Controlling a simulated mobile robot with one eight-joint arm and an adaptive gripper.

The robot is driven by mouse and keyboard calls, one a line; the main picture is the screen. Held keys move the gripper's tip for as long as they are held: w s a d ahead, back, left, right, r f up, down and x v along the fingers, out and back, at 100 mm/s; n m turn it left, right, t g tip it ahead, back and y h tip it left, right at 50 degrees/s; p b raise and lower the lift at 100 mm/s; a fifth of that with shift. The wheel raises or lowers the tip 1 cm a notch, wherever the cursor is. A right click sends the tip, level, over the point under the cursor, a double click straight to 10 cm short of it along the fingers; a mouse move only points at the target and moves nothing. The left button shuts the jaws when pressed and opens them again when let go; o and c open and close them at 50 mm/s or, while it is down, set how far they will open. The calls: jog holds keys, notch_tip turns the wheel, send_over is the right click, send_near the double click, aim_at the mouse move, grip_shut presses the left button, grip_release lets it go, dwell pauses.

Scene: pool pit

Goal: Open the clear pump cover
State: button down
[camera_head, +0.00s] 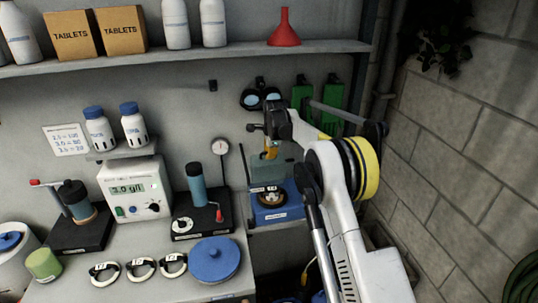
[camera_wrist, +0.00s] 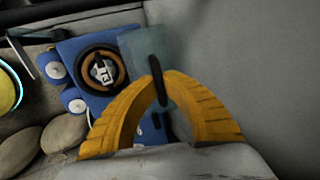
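The pump is a blue unit with an orange-rimmed round dial (camera_wrist: 103,70) in the wrist view; in the head view the blue pump (camera_head: 289,212) sits on the right, below my gripper. The clear pump cover (camera_wrist: 140,45) is a see-through greenish panel with a dark bar handle; it also shows in the head view (camera_head: 284,172) above the pump. It looks raised, with the dial uncovered, but its exact angle is unclear. My gripper (camera_wrist: 157,80) has its yellow fingertips closed on the dark handle. My arm hides part of the pump's right side.
A bench (camera_head: 150,270) at left holds a meter (camera_head: 135,188), bottles, stirrer-like devices and a blue lid (camera_head: 214,259). A shelf (camera_head: 190,54) runs above. A block wall (camera_head: 465,150) stands close on the right.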

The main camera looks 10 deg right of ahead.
dwell(0.3)
jog(key=c, duration=1.5)
grip_release()
jog(key=shift+r, duration=0.1)
jog(key=v, duration=1.2)
jog(key=shift+o, duration=0.2)
